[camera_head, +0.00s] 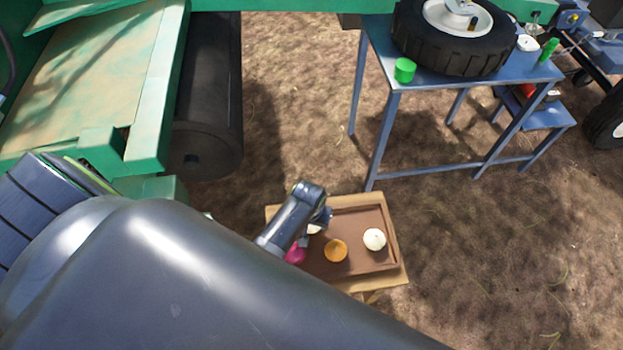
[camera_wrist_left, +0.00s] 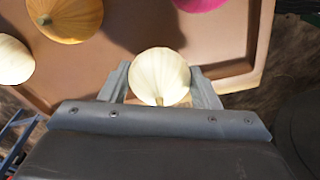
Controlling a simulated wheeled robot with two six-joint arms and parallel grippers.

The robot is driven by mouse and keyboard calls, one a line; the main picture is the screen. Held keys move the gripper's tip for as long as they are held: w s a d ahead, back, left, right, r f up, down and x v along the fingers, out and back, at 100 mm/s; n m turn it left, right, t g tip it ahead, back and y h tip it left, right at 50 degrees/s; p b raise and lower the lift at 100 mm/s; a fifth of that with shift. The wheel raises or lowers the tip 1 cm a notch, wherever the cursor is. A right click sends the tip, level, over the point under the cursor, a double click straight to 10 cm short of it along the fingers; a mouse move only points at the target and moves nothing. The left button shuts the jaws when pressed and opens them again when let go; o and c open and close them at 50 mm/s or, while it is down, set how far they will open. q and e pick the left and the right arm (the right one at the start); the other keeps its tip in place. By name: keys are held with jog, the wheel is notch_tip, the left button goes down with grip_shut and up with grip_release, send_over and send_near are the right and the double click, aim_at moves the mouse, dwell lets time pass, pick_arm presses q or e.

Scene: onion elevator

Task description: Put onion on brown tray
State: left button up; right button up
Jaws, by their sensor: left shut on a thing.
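The brown tray (camera_head: 352,221) lies on a wooden stand in the head view and fills the top of the left wrist view (camera_wrist_left: 118,50). My left gripper (camera_head: 318,226) is over the tray's left part, its jaws shut on a white onion (camera_wrist_left: 160,72); this onion is mostly hidden in the head view (camera_head: 314,230). Another white onion (camera_head: 375,239), an orange onion (camera_head: 335,251) and a magenta onion (camera_head: 295,254) are on the tray. I cannot tell whether the held onion touches the tray. My right gripper is not in view.
A green machine (camera_head: 145,95) with a dark roller (camera_head: 205,100) stands at the left. The ground right of the tray is clear.

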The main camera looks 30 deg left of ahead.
pick_arm(q)
jog(key=shift+f, duration=0.9)
jog(key=o, duration=1)
jog(key=shift+o, duration=0.2)
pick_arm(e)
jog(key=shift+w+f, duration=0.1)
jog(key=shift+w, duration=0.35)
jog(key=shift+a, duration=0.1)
pick_arm(q)
jog(key=shift+r, duration=0.5)
jog(key=r+p, duration=0.1)
jog(key=r, duration=0.2)
jog(key=r+p, duration=0.1)
jog(key=r, duration=0.2)
jog(key=s+r+p, duration=0.1)
jog(key=r, duration=0.3)
jog(key=shift+s+d, duration=0.1)
jog(key=shift+d, duration=0.05)
jog(key=shift+s+r+p, duration=0.1)
jog(key=shift+r+p, duration=0.2)
jog(key=shift+r, duration=0.35)
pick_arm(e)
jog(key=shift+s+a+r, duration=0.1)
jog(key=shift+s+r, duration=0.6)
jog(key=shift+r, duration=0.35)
